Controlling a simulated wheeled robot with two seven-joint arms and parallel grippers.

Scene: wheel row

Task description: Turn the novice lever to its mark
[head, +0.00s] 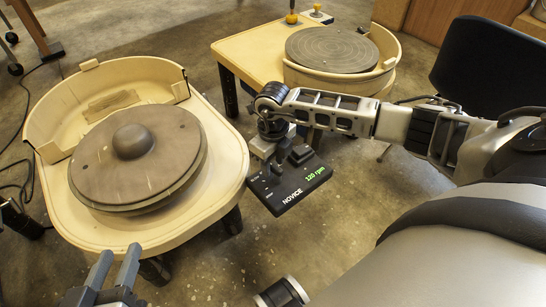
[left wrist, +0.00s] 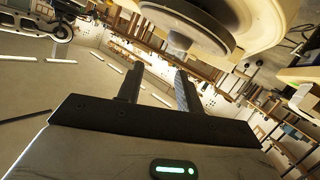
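The novice control box (head: 291,193) is dark, lettered "NOVICE", with a green "120 rpm" readout, and sits between the two pottery wheels in the head view. My right gripper (head: 264,160) points down over its left part. Its fingertips and the lever are hard to make out there, so I cannot tell whether they touch. A dark block (head: 301,154) stands at the box's back edge. My left gripper (head: 113,268) is open and empty at the bottom left, in front of the near wheel; its spread fingers also show in the left wrist view (left wrist: 157,85).
The near wheel's table (head: 105,232) carries a grey wheel head with a clay mound (head: 133,141). A second wheel (head: 331,50) stands behind, with a yellow-knobbed lever (head: 291,17) beyond it. A black chair (head: 490,65) is at the right. Bare floor lies in front of the box.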

